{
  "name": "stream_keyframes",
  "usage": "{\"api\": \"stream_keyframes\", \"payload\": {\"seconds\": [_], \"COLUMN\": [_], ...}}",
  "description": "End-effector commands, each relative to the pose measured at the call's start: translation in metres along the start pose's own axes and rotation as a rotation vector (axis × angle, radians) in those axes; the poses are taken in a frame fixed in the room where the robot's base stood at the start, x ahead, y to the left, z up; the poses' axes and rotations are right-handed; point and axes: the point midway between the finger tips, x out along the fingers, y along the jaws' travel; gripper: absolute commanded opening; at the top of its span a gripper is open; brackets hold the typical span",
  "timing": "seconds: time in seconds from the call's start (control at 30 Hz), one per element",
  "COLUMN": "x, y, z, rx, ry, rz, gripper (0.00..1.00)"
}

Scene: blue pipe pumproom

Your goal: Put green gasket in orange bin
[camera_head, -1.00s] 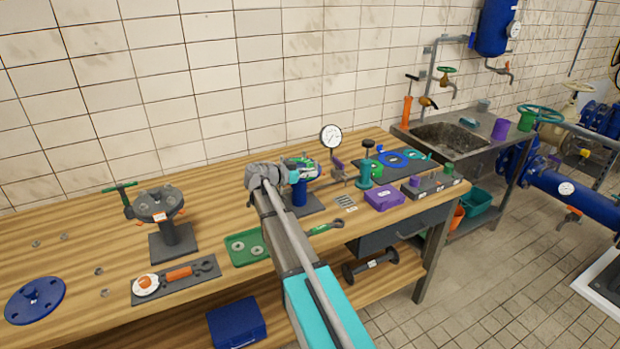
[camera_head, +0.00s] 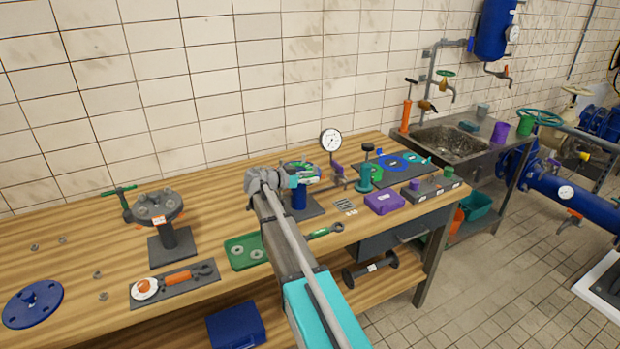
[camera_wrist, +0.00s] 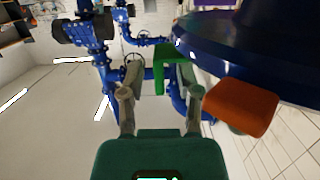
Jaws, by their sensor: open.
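My gripper (camera_wrist: 158,82) is open, with its two fingers on either side of a green tab (camera_wrist: 170,53) in the wrist view. The tab sticks out near the edge of a dark blue round flange (camera_wrist: 270,45); I cannot tell whether it is part of the green gasket or whether a finger touches it. In the head view my gripper is at the blue stand (camera_head: 299,198), partly hidden by my arm. A green ring (camera_head: 375,173) stands at the dark mat's near edge. An orange bin (camera_head: 457,221) shows partly under the sink.
An orange block (camera_wrist: 241,106) juts out beside the right finger. A pressure gauge (camera_head: 330,139), purple box (camera_head: 384,203) and green tray (camera_head: 240,262) surround the stand. A teal bin (camera_head: 477,206) is next to the orange one.

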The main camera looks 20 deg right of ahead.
Motion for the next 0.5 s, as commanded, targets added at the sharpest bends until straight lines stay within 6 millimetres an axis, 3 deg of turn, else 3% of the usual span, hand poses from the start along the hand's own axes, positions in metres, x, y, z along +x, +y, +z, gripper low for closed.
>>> {"api": "stream_keyframes", "payload": {"seconds": [0.2,0.5], "x": [-0.001,-0.031], "y": [0.0,-0.003], "z": [0.001,0.0], "rx": [0.0,-0.001], "ry": [0.0,0.0], "rz": [-0.001,-0.002], "gripper": [0.43,0.43]}}
